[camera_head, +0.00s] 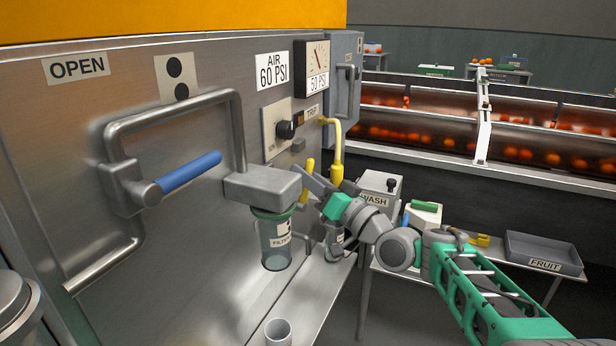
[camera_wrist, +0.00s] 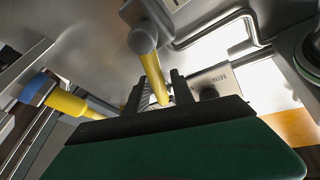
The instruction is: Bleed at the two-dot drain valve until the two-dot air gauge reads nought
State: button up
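In the head view, a two-dot sign (camera_head: 176,77) is on the steel panel. A gauge (camera_head: 312,58), marked 50 PSI below, has its needle off to one side; I cannot read its value. A clear filter bowl (camera_head: 276,243) hangs below a grey block, with a small dotted label. My gripper (camera_head: 312,187) is behind and right of this block, at a yellow lever (camera_head: 308,168). In the wrist view the yellow lever (camera_wrist: 153,72) runs between my two dark fingers (camera_wrist: 160,92). Whether they press on it is unclear. No dots show on the lever.
A blue-grip door handle (camera_head: 185,174) juts out at left. A bent yellow pipe (camera_head: 336,150) stands close beyond my gripper. A second bowl (camera_head: 336,241) is partly hidden behind my arm. A cup (camera_head: 278,331) stands on the ledge; a FRUIT tray (camera_head: 545,250) is at right.

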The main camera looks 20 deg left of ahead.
jog(key=shift+o, duration=0.8)
jog(key=shift+d, duration=0.1)
jog(key=p+v, duration=0.1)
jog(key=v, duration=0.6)
jog(key=shift+d, duration=0.35)
